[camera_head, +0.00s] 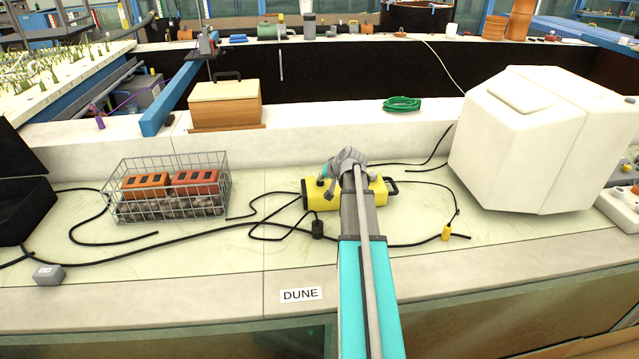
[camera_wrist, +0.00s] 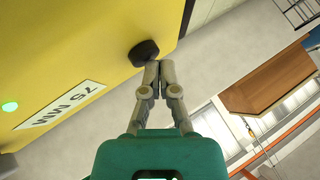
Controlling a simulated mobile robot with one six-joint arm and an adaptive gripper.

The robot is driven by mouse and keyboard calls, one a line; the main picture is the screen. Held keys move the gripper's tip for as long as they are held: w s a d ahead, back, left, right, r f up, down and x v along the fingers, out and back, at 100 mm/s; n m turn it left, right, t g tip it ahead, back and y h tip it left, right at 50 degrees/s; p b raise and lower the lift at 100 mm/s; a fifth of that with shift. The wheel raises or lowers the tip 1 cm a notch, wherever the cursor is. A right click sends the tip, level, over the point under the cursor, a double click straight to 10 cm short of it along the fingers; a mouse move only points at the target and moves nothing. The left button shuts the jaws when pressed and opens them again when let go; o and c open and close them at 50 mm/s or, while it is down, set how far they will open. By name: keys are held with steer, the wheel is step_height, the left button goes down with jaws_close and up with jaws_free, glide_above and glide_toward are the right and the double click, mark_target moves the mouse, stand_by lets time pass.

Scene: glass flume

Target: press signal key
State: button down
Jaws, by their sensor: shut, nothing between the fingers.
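A yellow box (camera_head: 321,197) lies on the pale counter in the head view, partly hidden behind my arm. In the wrist view, the yellow box (camera_wrist: 70,60) fills the upper left, with a white label (camera_wrist: 60,105) and a lit green lamp (camera_wrist: 9,106). A black knob-like key (camera_wrist: 143,52) stands out near its edge; I cannot tell for sure that it is the signal key. My gripper (camera_wrist: 155,70) is shut and empty, its fingertips just beside the black key. I cannot tell whether they touch it. In the head view the fingertips are hidden.
A wire basket (camera_head: 168,187) with orange blocks stands left of the yellow box. Black cables (camera_head: 265,225) lie around it. A large white housing (camera_head: 540,140) stands to the right, a green hose coil (camera_head: 402,104) and a wooden box (camera_head: 225,103) behind. A DUNE label (camera_head: 300,294) marks the front edge.

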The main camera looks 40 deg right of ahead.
mark_target(321, 183)
steer(key=shift+f, duration=0.2)
steer(key=shift+r, duration=0.1)
stand_by(0.4)
steer(key=shift+r+p, duration=0.85)
steer(key=shift+r, duration=0.05)
step_height(321, 183, up, 6)
steer(key=p, duration=0.6)
